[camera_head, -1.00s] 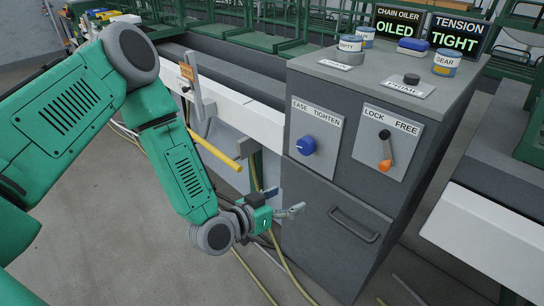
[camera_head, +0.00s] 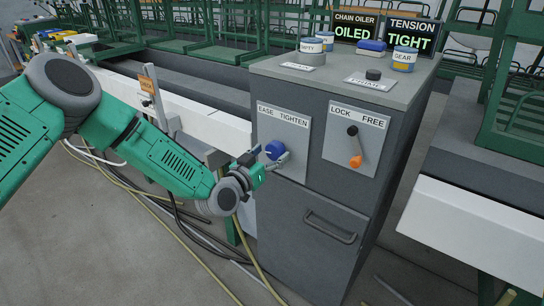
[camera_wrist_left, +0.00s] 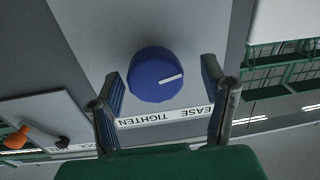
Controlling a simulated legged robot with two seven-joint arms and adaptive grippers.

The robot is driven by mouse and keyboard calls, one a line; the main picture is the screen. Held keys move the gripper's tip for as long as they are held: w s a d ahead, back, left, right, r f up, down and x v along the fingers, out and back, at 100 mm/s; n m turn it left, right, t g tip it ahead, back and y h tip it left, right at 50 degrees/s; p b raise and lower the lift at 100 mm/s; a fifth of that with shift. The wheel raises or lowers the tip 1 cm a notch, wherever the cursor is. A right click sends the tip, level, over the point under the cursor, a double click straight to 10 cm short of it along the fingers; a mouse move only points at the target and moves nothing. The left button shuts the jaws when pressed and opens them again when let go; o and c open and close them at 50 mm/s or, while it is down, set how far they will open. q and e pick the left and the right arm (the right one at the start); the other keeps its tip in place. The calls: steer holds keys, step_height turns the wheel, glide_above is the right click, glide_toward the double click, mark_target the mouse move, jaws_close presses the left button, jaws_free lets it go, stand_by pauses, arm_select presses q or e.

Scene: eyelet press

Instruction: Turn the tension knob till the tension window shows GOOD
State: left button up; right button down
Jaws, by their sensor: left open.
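The blue tension knob (camera_head: 275,149) is on a grey plate labelled EASE TIGHTEN on the cabinet front. In the left wrist view the knob (camera_wrist_left: 157,75) has a white pointer line and lies ahead of and between my fingers. My left gripper (camera_head: 270,163) is open at the knob; in the left wrist view its fingers (camera_wrist_left: 164,97) stand apart on either side. I cannot tell whether they touch it. The tension window (camera_head: 410,36) at the back right reads TIGHT in green. My right gripper is not in view.
The lock lever (camera_head: 354,146) with an orange tip hangs on the LOCK FREE plate, right of the knob. A chain oiler window (camera_head: 356,29) reads OILED.

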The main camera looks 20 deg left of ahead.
arm_select(q)
steer(key=shift+w+d+r, duration=0.1)
steer(key=shift+w+d, duration=0.3)
steer(key=shift+d, duration=0.15)
steer(key=c, duration=1.2)
steer(key=shift+o, duration=0.3)
steer(key=shift+a, duration=0.2)
steer(key=n, duration=0.3)
steer(key=shift+n, duration=0.3)
steer(key=shift+n+g+b, duration=0.4)
steer(key=shift+n+b, duration=0.05)
steer(key=shift+n, duration=1.45)
